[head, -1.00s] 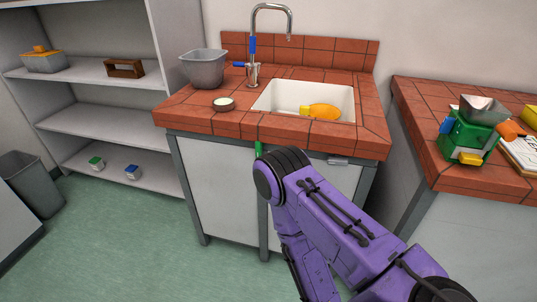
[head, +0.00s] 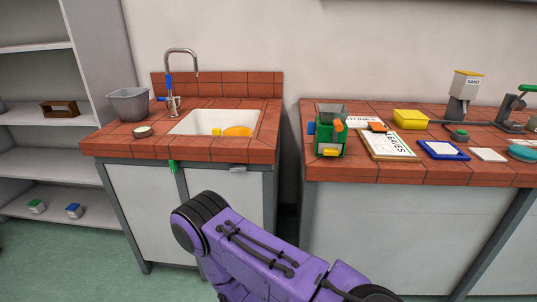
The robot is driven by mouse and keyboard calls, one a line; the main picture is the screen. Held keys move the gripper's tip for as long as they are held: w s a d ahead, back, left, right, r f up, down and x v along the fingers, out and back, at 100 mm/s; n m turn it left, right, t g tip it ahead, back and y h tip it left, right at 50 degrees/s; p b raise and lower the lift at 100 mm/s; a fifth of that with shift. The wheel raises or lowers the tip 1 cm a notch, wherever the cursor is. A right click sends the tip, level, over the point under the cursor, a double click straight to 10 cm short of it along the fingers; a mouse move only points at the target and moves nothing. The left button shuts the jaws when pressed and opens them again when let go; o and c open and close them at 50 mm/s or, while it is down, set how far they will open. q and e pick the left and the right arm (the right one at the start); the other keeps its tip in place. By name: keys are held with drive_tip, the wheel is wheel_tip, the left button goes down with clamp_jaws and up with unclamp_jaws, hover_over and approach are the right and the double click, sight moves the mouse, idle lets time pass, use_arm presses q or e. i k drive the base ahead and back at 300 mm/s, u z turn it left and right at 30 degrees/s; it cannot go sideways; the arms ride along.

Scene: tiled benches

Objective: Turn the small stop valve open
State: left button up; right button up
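No part is clearly recognisable as the small stop valve. A small green piece (head: 172,167) hangs at the front edge of the sink bench, and a grey piece (head: 238,169) is to its right; I cannot tell what either is. A chrome tap (head: 181,52) with a blue band and a blue lever (head: 161,99) stands behind the sink. My purple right arm crosses the bottom middle, in front of the sink cabinet. Its gripper is out of view, and my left gripper is also not in view.
The white sink (head: 190,125) holds a yellow-orange object (head: 237,131). A grey bucket (head: 129,104) and a small round dish (head: 143,131) are left of it. The right bench (head: 330,170) carries a green machine (head: 329,140), a clipboard (head: 390,147) and a yellow box (head: 410,119). A gap separates the benches.

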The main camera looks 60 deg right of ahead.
sight(239, 167)
drive_tip(key=k, duration=0.2)
drive_tip(key=z, duration=1.15)
